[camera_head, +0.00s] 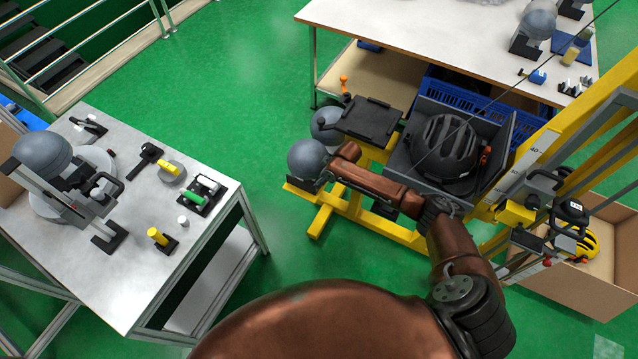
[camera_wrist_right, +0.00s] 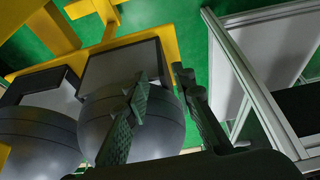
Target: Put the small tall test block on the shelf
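I cannot tell for certain which item is the small tall test block. Upright short cylinders stand on the left table (camera_head: 120,285): a yellow one (camera_head: 157,236), another yellow one on a round disc (camera_head: 168,168), a green one (camera_head: 194,199) and a small white one (camera_head: 183,221). A pale lower shelf (camera_head: 215,290) lies under that table. My right arm reaches to two grey balls (camera_head: 306,158) on the yellow frame. In the right wrist view my right gripper (camera_wrist_right: 160,82) is open, its fingers apart, with a grey ball (camera_wrist_right: 150,135) just beyond them. My left gripper is out of view.
A black helmet (camera_head: 445,145) sits in a grey tray by the yellow tower (camera_head: 590,85). A cardboard box (camera_head: 610,285) holds a yellow helmet. Another table (camera_head: 400,22) with a lower wooden shelf (camera_head: 355,82) stands behind. Green floor (camera_head: 240,110) is free between the tables.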

